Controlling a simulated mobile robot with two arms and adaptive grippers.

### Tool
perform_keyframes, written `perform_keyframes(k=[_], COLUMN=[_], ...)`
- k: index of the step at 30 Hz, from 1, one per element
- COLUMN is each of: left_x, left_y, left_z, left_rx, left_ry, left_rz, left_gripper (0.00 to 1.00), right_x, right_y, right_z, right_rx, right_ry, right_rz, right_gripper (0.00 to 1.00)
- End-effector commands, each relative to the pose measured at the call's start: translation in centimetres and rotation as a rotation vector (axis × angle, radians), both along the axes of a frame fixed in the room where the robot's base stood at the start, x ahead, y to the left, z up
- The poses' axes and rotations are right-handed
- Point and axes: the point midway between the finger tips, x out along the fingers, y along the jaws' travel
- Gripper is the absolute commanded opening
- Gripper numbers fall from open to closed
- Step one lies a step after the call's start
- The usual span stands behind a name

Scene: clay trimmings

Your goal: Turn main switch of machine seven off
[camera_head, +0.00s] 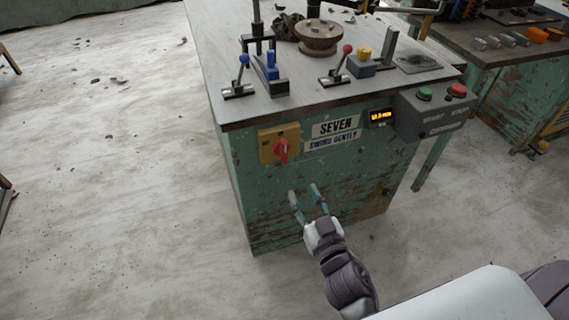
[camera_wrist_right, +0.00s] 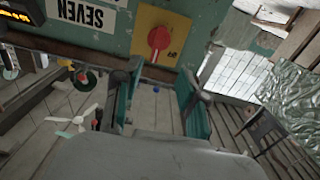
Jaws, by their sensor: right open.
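The main switch is a red rotary knob (camera_head: 282,150) on a yellow plate (camera_head: 267,141), on the green front of the machine labelled SEVEN (camera_head: 336,127). In the right wrist view the knob (camera_wrist_right: 159,38) is at the top centre, beyond the fingers. My right gripper (camera_head: 304,191) is open and empty, below the knob and in front of the machine's front panel, apart from the knob. Its two fingers also show in the right wrist view (camera_wrist_right: 157,95). My left gripper is not in view.
A grey box with a green button (camera_head: 424,93) and a red button (camera_head: 457,90) sits right of a lit display (camera_head: 381,117). Levers with blue (camera_head: 243,60) and red (camera_head: 347,49) knobs stand on the tabletop. Another green bench (camera_head: 500,85) is at right. The floor at left is open.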

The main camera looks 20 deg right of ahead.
Motion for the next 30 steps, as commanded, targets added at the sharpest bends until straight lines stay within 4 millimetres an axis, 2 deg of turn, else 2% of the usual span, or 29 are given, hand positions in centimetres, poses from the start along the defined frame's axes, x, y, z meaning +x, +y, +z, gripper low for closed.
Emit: perform_keyframes(k=[5,12,18,24,30], left_x=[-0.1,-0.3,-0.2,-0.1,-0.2], left_y=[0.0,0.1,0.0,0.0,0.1], left_z=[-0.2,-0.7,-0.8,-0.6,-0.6], left_rx=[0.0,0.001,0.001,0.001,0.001], left_ry=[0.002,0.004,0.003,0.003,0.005], left_rz=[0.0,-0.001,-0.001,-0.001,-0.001], left_gripper=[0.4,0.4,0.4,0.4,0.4], right_x=[2.4,7.6,11.3,13.2,13.6], right_y=[0.1,0.3,0.4,0.5,0.5], right_z=[0.4,0.3,0.3,0.2,0.1], right_rx=[-0.003,-0.004,-0.003,-0.001,-0.002], right_ry=[-0.007,-0.006,-0.004,-0.002,-0.001], right_rz=[0.001,0.001,0.0,0.001,0.0], right_gripper=[0.42,0.42,0.42,0.42,0.42])
